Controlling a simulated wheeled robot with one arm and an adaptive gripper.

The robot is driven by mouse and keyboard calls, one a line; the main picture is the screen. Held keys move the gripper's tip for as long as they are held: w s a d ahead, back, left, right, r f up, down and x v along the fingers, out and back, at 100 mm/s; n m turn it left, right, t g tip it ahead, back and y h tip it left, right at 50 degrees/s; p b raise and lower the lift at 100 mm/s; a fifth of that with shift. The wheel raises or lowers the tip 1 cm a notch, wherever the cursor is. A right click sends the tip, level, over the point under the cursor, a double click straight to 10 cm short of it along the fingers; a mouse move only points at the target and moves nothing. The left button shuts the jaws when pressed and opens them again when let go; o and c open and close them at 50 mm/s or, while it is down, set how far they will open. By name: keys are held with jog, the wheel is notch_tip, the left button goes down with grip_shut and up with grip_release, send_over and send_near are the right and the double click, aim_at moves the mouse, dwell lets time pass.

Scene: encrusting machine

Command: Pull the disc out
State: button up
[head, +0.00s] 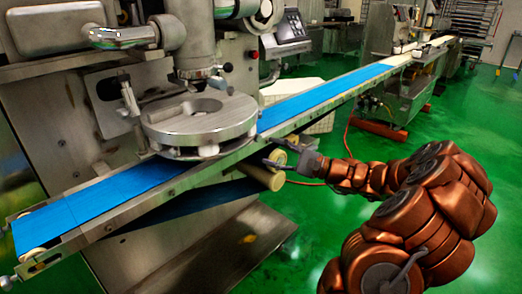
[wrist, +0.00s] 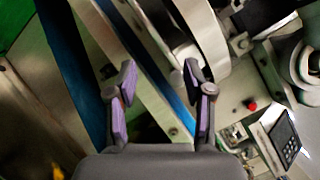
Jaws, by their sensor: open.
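The disc (head: 200,119) is a thick round grey metal piece with a cut-out in its top. It sits in the encrusting machine (head: 185,50), above the blue conveyor belt (head: 130,190). In the wrist view, part of a pale curved rim (wrist: 207,35), which looks like the disc's, shows at the top right of centre. My gripper (head: 284,152) is at the conveyor's near side, to the right of and lower than the disc. In the wrist view my gripper (wrist: 160,70) is open, its purple-padded fingers apart with nothing held between them.
The conveyor's metal side rail (head: 225,160) runs between my gripper and the disc. A white crate (head: 300,100) stands behind the belt. A control panel (head: 292,25) is at the upper middle. Green floor (head: 310,220) is open in front.

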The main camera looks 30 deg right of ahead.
aim_at(260, 139)
jog(key=d+f+m+t+h, duration=0.2)
jog(key=d, duration=0.3)
jog(key=shift+r+b+x, duration=0.15)
jog(key=shift+b+x, duration=0.15)
jog(key=shift+x, duration=1.7)
jog(key=shift+r+b+x, duration=0.1)
jog(key=shift+b+x, duration=0.2)
jog(key=shift+x, duration=1.7)
jog(key=shift+s, duration=0.1)
grip_shut()
